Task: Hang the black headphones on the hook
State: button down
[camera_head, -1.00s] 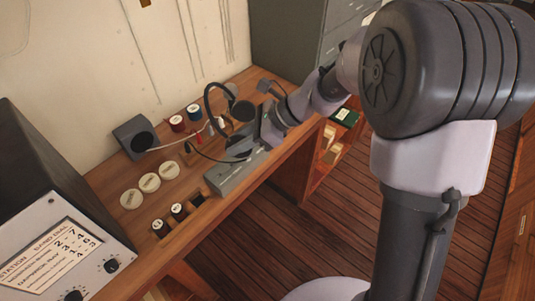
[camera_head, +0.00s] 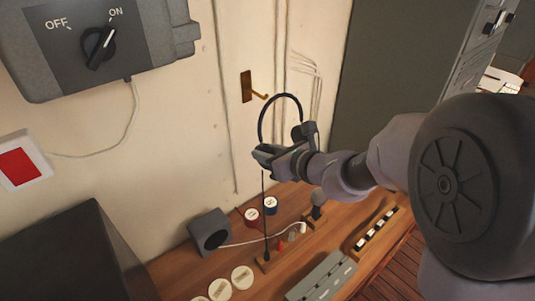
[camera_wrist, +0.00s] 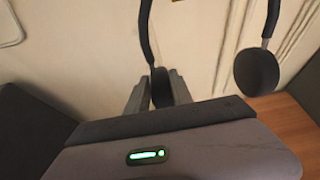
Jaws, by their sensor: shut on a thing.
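The black headphones (camera_head: 280,96) are up off the desk, with the headband arched above my gripper (camera_head: 268,155). In the wrist view, my gripper (camera_wrist: 158,88) is shut on one ear cup (camera_wrist: 160,75). The other ear cup (camera_wrist: 256,72) hangs free at the right. A thin black stalk (camera_head: 264,210) with a small knob end runs down below the gripper. The brass hook (camera_head: 259,95) sticks out from a dark brown plate (camera_head: 246,87) on the wall. In the head view, the headband appears just right of the hook and overlaps its tip; the depth gap is unclear.
The wooden desk (camera_head: 185,266) below bears a grey speaker box (camera_head: 210,231), two spools (camera_head: 261,212), pale discs (camera_head: 242,278) and a grey case (camera_head: 320,277). A switch box (camera_head: 99,45) is on the wall at upper left. A grey cabinet (camera_head: 385,70) stands at right.

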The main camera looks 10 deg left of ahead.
aim_at(258, 147)
jog(key=shift+w+a+f, duration=0.1)
jog(key=shift+w+a, duration=1)
jog(key=shift+a, duration=0.25)
jog(key=shift+w, duration=0.1)
jog(key=shift+w+a+f, duration=0.1)
jog(key=shift+w+a, duration=0.05)
jog(key=shift+a, duration=0.1)
jog(key=shift+w+a, duration=0.1)
dwell(0.6)
jog(key=shift+x, duration=0.9)
jog(key=shift+w+a+b, duration=0.2)
jog(key=shift+b, duration=0.25)
jog(key=shift+w+a+f, duration=0.15)
jog(key=shift+w+a, duration=0.05)
